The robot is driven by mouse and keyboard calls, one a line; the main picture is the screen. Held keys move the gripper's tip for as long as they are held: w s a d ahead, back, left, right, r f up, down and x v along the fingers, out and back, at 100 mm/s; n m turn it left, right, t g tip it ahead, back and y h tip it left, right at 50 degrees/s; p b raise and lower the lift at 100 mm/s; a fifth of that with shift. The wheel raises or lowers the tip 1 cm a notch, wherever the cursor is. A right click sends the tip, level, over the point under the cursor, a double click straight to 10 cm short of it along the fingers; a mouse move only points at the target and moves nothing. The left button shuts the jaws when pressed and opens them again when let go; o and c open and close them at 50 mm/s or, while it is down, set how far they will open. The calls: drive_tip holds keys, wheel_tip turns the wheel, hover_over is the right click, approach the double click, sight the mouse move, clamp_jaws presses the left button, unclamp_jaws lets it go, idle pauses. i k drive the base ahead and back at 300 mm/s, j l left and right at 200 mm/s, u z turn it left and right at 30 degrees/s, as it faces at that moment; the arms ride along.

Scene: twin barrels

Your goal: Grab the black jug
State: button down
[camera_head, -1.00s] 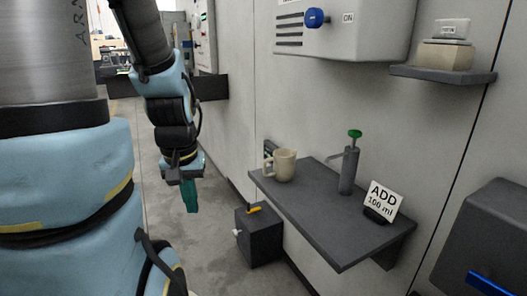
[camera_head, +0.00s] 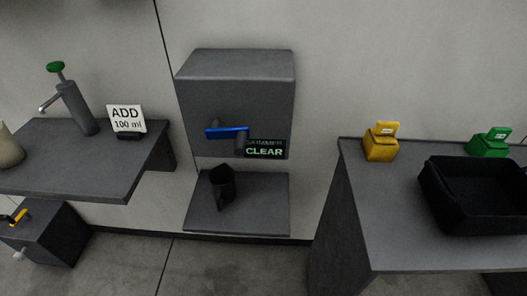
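The black jug (camera_head: 222,187) stands upright on a low grey shelf (camera_head: 262,217), below a wall-mounted grey box. It is small and dark, and its opening faces up. I cannot clearly make out its handle. My gripper is outside the current head view, so its state and its distance to the jug do not show.
The grey box (camera_head: 236,88) with a blue lever (camera_head: 227,132) and a CLEAR display (camera_head: 264,152) overhangs the jug. A left shelf (camera_head: 90,178) holds a beige jug (camera_head: 8,150), a pump and a sign. A right table (camera_head: 385,235) holds a black tray (camera_head: 470,218).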

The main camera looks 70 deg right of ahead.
sight(222, 180)
drive_tip(key=k+l+u, duration=0.35)
drive_tip(key=k, duration=0.5)
drive_tip(key=k+j+u, duration=0.1)
drive_tip(key=k+u, duration=0.25)
drive_tip(key=k, duration=0.45)
